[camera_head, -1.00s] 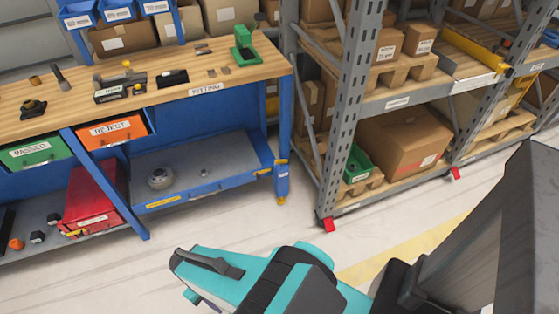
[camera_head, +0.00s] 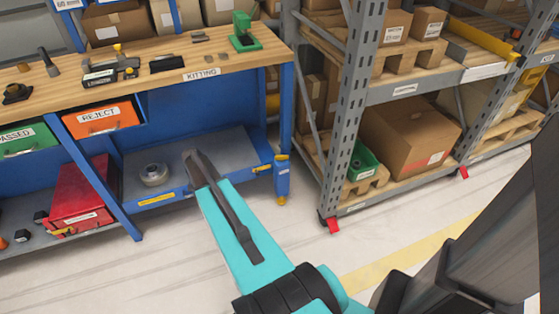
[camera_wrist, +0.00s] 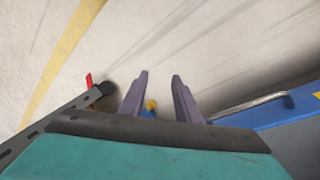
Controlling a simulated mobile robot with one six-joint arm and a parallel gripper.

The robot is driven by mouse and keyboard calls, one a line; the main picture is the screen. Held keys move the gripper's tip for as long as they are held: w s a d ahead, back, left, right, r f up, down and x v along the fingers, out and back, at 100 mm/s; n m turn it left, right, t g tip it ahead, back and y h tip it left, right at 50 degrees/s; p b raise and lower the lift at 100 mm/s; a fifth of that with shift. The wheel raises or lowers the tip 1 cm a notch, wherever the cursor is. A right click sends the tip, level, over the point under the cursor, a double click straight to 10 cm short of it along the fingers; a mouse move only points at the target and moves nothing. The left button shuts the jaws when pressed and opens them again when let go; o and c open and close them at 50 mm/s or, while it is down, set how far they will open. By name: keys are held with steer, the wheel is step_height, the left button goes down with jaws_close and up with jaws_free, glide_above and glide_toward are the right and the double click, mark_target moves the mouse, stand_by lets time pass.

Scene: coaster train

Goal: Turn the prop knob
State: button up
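I cannot tell for sure which part is the prop knob. A dark fixture (camera_head: 110,68) with small yellow knobs (camera_head: 117,47) stands on the wooden bench top at the left. My gripper (camera_wrist: 159,73) is open, with its two fingers apart and nothing between them. In the head view my gripper (camera_head: 193,156) reaches up and left in front of the bench's lower shelf, apart from the fixture. In the wrist view it faces the floor and the yellow foot (camera_wrist: 151,104) of a bench leg.
The blue bench (camera_head: 190,101) has an orange REJECT bin (camera_head: 97,117) and a green PASSED bin (camera_head: 25,140). A round grey part (camera_head: 154,174) and a red box (camera_head: 84,195) sit low. A grey rack (camera_head: 345,120) stands right. The floor between is clear.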

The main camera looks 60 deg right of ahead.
steer(key=w+d+r+m+h+b, duration=0.1)
steer(key=d+r+m+b, duration=0.15)
steer(key=d, duration=0.65)
steer(key=w+d+r+m+b, duration=0.1)
steer(key=d+r+m, duration=0.25)
steer(key=d, duration=0.65)
steer(key=m+b, duration=0.3)
steer(key=m, duration=0.3)
glide_toward(282, 156)
steer(key=a+v, duration=0.1)
steer(key=v, duration=0.5)
steer(key=shift+w+d+f+h, duration=0.15)
steer(key=shift+f+h, duration=0.1)
steer(key=shift+h, duration=0.05)
steer(key=shift+f, duration=0.1)
steer(key=b+x, duration=0.2)
steer(key=x, duration=1.1)
steer(key=shift+d+f, duration=0.1)
steer(key=shift+f, duration=0.2)
steer(key=shift+c, duration=0.5)
